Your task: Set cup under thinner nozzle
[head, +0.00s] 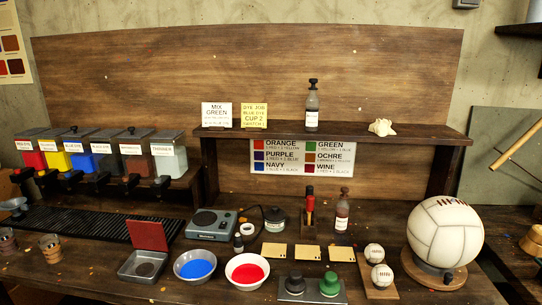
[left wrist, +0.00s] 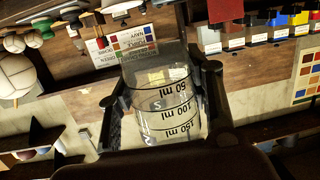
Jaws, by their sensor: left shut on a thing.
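My left gripper (left wrist: 163,88) is shut on a clear measuring cup (left wrist: 167,122) with black ml marks, one finger on each side. The cup looks empty in the left wrist view, which shows the scene upside down. Neither the cup nor the gripper shows in the head view. The thinner dispenser (head: 168,160) is the rightmost of the row at the left, grey with a white label. Its dark nozzle (head: 163,183) sits over the right end of the black slotted drip grate (head: 105,229). My right gripper is in neither view.
Other dispensers, including red (head: 30,155), yellow (head: 54,157) and blue (head: 80,160), stand left of the thinner. A red-lidded tin (head: 147,237), a scale (head: 211,225), blue (head: 195,265) and red (head: 247,270) dye bowls, and a large ball (head: 445,235) occupy the bench.

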